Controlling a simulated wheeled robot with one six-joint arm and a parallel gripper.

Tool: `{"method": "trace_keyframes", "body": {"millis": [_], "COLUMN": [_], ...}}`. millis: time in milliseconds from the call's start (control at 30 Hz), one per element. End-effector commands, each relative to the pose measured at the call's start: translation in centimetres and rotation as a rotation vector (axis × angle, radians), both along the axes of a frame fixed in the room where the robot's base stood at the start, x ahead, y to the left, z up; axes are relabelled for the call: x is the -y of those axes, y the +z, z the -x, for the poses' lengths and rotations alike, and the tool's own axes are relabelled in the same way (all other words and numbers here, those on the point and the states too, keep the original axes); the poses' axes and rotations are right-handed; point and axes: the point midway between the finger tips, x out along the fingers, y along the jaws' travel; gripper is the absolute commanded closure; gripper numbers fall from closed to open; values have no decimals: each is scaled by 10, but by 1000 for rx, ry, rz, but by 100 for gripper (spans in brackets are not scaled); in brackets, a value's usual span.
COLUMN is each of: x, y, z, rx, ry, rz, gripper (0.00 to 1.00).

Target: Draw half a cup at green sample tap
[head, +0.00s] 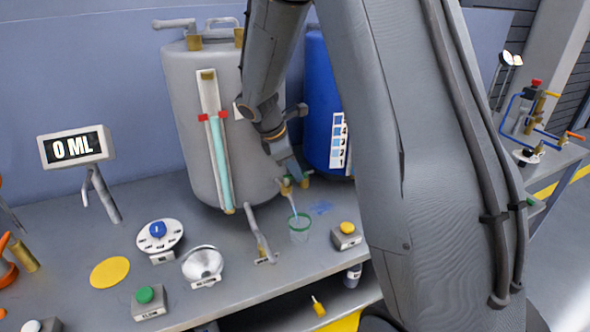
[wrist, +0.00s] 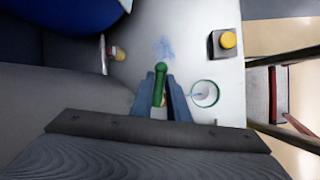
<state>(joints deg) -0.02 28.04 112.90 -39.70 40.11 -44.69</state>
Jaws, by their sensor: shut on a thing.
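My gripper (wrist: 160,88) is shut on the green handle (wrist: 160,70) of the sample tap. In the head view my gripper (head: 291,176) is at the brass tap (head: 286,187) low on the grey tank (head: 172,95). A clear cup with a green rim (head: 299,229) stands upright on the bench below the tap. A thin pale-blue stream runs from the tap down into the cup. The cup also shows in the wrist view (wrist: 206,94), right of my jaws, with the stream at its left side. The liquid level in the cup is too small to tell.
A display (head: 76,147) reads 0 ML. A blue patch (head: 321,207) marks the bench behind the cup.

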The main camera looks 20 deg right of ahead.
Motion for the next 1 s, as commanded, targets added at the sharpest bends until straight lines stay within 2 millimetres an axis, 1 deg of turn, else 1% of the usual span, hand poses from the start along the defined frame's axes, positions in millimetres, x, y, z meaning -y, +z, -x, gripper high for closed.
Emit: {"method": "trace_keyframes", "body": {"millis": [267,300,400,667,767,867,1000], "x": [0,0,0,0,-2,-7,-17], "y": [0,0,0,0,4,14,35], "z": [0,0,0,0,0,0,2], "rx": [-1,0,0,0,2,3,5], "ry": [-15,-14,-14,-13,-13,-13,-13], "rz": [1,1,0,0,0,1,1], "gripper": [100,82,67,67,67,67,67]}}
